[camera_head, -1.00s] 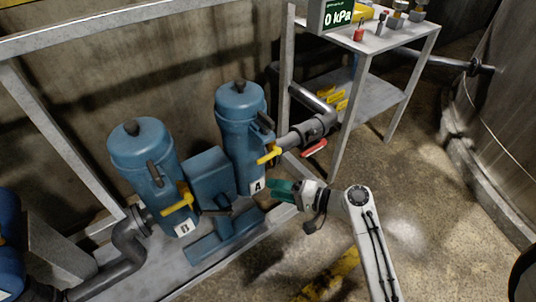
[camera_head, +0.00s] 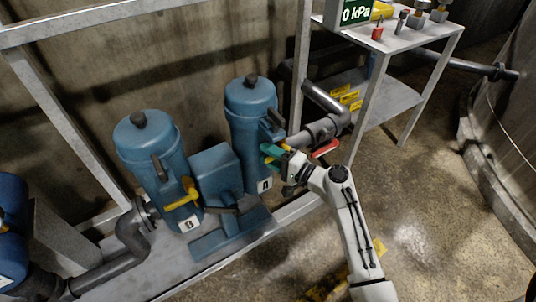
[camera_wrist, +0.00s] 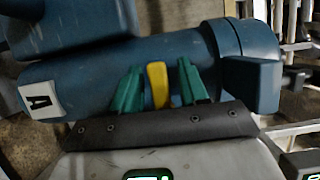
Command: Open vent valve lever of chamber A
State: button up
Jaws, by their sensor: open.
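Chamber A (camera_head: 252,128) is a blue upright cylinder with a dark top knob and a white "A" label (camera_head: 265,185); the label also shows in the wrist view (camera_wrist: 40,101). Its yellow vent valve lever (camera_wrist: 158,85) stands between the two green fingertips of my gripper (camera_wrist: 160,88). The fingers are apart, with a gap on each side of the lever. In the head view my gripper (camera_head: 270,155) is at the front of chamber A and hides most of the lever.
Chamber B (camera_head: 152,160), with its own yellow lever (camera_head: 182,194), stands to the left. A blue box (camera_head: 216,175) sits between the chambers. A red handle (camera_head: 325,149) on the pipe is close to the right of my gripper. A metal table (camera_head: 395,40) with a 0 kPa display (camera_head: 357,14) stands behind.

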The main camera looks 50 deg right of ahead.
jog(key=shift+w+a, duration=0.1)
jog(key=shift+w, duration=0.2)
jog(key=shift+c, duration=0.4)
grip_shut()
